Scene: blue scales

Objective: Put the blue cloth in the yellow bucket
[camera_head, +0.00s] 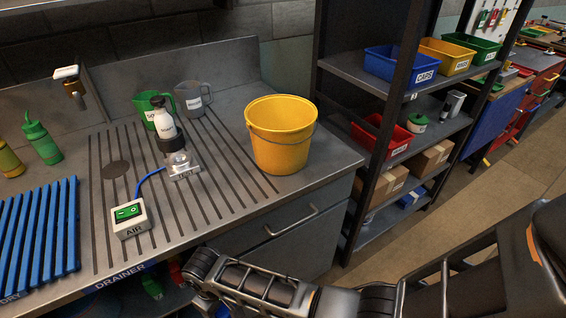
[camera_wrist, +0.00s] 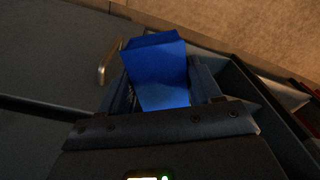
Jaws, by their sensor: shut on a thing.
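The yellow bucket (camera_head: 280,137) stands upright on the right end of the grey drainer counter, its wire handle lowered against its side. In the wrist view my gripper (camera_wrist: 160,88) is shut on the blue cloth (camera_wrist: 158,65), which stands up between the two fingers as a flat-sided blue piece. The bucket is not seen in the wrist view.
On the counter are an AIR switch box (camera_head: 131,219), a white bottle (camera_head: 163,125) on a stand, jugs (camera_head: 193,98) and a blue rack (camera_head: 38,235). A shelf unit with bins (camera_head: 401,66) stands right of the bucket. A drawer handle (camera_head: 292,222) juts from the counter front.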

